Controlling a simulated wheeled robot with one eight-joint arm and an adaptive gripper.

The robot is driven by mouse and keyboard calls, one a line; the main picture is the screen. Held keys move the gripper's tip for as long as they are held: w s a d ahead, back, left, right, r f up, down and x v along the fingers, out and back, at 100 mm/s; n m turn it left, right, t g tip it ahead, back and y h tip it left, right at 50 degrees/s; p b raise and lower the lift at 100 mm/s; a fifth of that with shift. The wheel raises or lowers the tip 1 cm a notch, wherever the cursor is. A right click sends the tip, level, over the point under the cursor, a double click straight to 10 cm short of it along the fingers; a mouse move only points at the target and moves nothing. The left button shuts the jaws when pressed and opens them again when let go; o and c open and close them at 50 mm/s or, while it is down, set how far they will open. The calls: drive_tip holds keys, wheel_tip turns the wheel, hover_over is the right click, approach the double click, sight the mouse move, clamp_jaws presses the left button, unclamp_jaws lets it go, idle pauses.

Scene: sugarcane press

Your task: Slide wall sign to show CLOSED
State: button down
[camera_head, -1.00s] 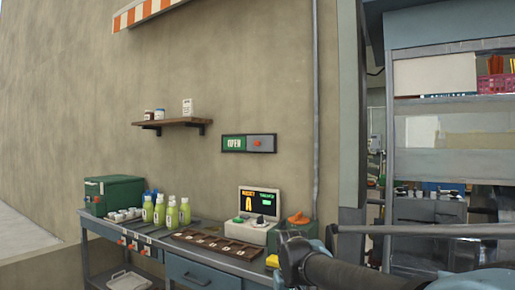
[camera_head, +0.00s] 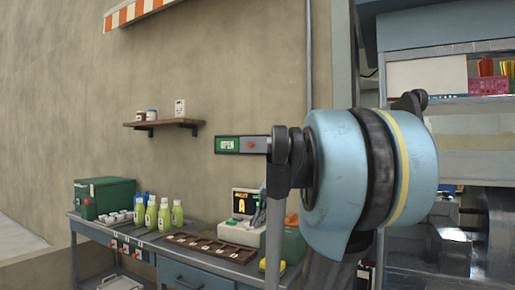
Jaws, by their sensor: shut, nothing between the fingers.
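The wall sign (camera_head: 228,145) is a dark horizontal frame on the wall, right of the wooden shelf. Its left part shows a green panel with white OPEN lettering. A small red-orange knob (camera_head: 250,146) sits right of the lettering on a grey slider. My arm stands in front of the sign's right end and hides it. I cannot make out my gripper's fingers in this view.
Below the sign is a blue-grey workbench (camera_head: 178,272) with a green box (camera_head: 103,197), several pale green bottles (camera_head: 164,217), a dark tray (camera_head: 210,246) and a lit display (camera_head: 242,204). The shelf (camera_head: 163,124) holds small jars. Open wall lies around the sign.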

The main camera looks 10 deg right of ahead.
sight(257, 143)
drive_tip(key=w+d+r+m+t+y, duration=0.1)
drive_tip(key=w+d+r+m, duration=0.3)
drive_tip(key=w+r, duration=0.6)
drive_tip(key=w+d+r+m+t+y, duration=0.2)
drive_tip(key=w+d+r+m, duration=0.3)
drive_tip(key=w+r, duration=0.5)
drive_tip(key=w+d+r+m+t+y, duration=0.1)
drive_tip(key=w+d+r+m, duration=0.3)
drive_tip(key=w+r+m, duration=0.4)
wheel_tip(257, 143, up, 6)
drive_tip(key=w+t, duration=0.1)
drive_tip(key=w, duration=0.2)
drive_tip(key=shift+d+f+t+y, duration=0.25)
drive_tip(key=shift+d+t+y, duration=0.05)
drive_tip(key=shift+d, duration=0.1)
drive_tip(key=shift+a, duration=0.1)
drive_tip(key=x, duration=1.4)
